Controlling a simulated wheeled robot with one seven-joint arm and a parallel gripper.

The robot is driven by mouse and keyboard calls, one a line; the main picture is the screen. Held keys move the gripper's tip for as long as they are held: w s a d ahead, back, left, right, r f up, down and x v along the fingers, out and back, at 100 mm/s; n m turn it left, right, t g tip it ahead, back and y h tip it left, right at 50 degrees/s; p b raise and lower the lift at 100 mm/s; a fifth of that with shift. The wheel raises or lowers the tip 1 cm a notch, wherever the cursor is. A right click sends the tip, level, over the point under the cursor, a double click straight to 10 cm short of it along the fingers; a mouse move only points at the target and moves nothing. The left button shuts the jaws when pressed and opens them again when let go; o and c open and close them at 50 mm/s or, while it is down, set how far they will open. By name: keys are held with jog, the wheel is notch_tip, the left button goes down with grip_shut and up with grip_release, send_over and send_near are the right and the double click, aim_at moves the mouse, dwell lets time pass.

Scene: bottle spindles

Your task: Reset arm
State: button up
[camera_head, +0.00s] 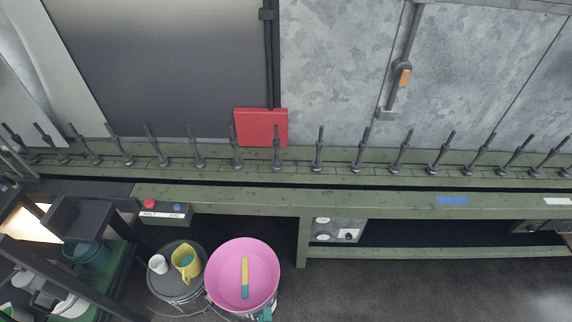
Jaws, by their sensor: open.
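My arm and my gripper do not show anywhere in the head view. A row of thin dark upright spindles (318,152) stands along a long green rail (380,170) that crosses the whole picture. The spindles that show are bare, with no bottles on them. They lean slightly outward toward the sides of the picture.
A pink bucket (225,291) holds a yellow and teal tool (245,278). Beside it, a yellow jug (186,262) and white cup (158,264) stand on a dark round lid. Floor at lower right is clear.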

jog(key=s+d+r+n+g, duration=0.1)
jog(key=s+d+r+n, duration=0.2)
jog(key=s+r+n, duration=0.2)
jog(key=s+d+r+n+h, duration=0.1)
jog(key=s+d+r+n, duration=0.2)
jog(key=r+n, duration=0.9)
jog(key=s+n, duration=0.3)
jog(key=shift+s+g, duration=0.2)
jog(key=shift+g, duration=0.2)
jog(key=shift+d+r, duration=0.1)
jog(key=c, duration=0.3)
